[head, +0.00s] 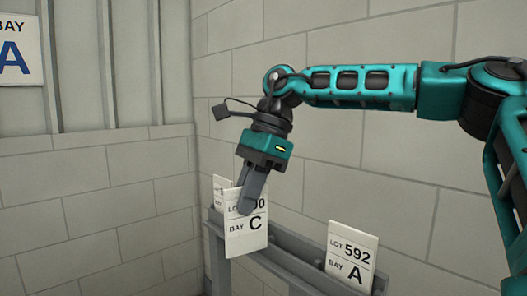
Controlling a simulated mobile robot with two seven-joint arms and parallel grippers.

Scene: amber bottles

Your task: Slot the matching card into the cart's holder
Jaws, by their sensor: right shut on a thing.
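My right gripper (252,193) comes down from above and is shut on the top of a white card (246,238). This card reads BAY C; its lot number is partly covered by the finger, with only the end "00" showing. The card hangs slightly tilted in front of a grey rail. A second white card (219,188) stands behind it, mostly hidden, so its text cannot be read. A third card (351,257), LOT 592 BAY A, leans in the rail at the right, apart from my gripper. My left gripper is not in view. I see no cart or holder on one.
The grey rail rack (290,266) runs from beside the held card toward the lower right. A BAY A sign (14,52) hangs on the wall at the upper left. Pale block walls meet in a corner behind the rack. The floor is not visible.

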